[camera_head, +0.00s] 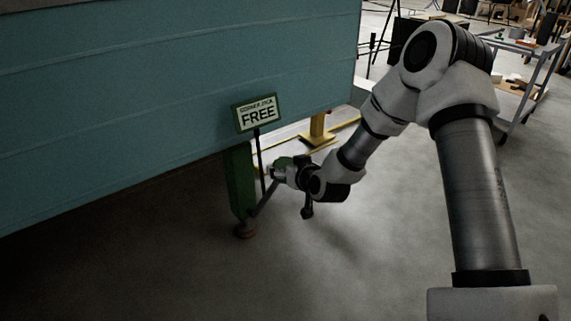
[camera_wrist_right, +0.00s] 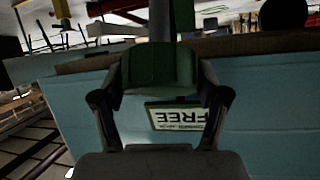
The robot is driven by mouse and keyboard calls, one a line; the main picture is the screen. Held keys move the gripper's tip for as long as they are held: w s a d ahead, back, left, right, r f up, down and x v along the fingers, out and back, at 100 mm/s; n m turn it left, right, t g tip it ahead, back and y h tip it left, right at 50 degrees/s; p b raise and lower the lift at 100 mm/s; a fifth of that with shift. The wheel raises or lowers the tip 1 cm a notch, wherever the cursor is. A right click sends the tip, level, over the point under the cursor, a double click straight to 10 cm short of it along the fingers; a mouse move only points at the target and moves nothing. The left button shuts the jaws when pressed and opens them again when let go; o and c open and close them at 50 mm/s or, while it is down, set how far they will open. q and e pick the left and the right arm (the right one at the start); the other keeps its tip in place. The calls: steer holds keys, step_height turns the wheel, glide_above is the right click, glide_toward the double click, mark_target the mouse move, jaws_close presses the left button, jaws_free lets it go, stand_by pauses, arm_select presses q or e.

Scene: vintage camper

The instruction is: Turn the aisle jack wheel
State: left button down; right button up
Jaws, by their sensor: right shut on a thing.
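The corner jack (camera_head: 239,180) is a green leg under the edge of the teal camper, with a round foot on the floor. A thin dark rod slants up from near the foot towards my right gripper. My right gripper (camera_head: 281,169) is beside the leg, to its right. In the right wrist view its fingers (camera_wrist_right: 160,98) are shut on a green part, the jack wheel (camera_wrist_right: 160,68). The wheel is mostly hidden by the gripper in the head view. My left gripper is not in view.
A sign (camera_head: 257,113) reading "CORNER JACK FREE" stands above the jack, against the camper side (camera_head: 180,80). A yellow stand (camera_head: 318,130) is behind my right arm. A grey cart (camera_head: 525,75) is at the back right. The floor in front is clear.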

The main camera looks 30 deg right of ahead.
steer(key=m+h+p, duration=0.1)
steer(key=m, duration=0.1)
steer(key=m+g+h+p, duration=0.1)
steer(key=m+p, duration=0.1)
steer(key=shift+r+h, duration=0.2)
steer(key=shift+h, duration=0.2)
steer(key=shift+f+m+g+h+p, duration=0.15)
steer(key=shift+m+g+h+p, duration=0.35)
steer(key=shift+m+p, duration=0.8)
steer(key=o, duration=1.1)
steer(key=shift+f, duration=0.1)
steer(key=shift+o, duration=0.2)
steer(key=v, duration=1.2)
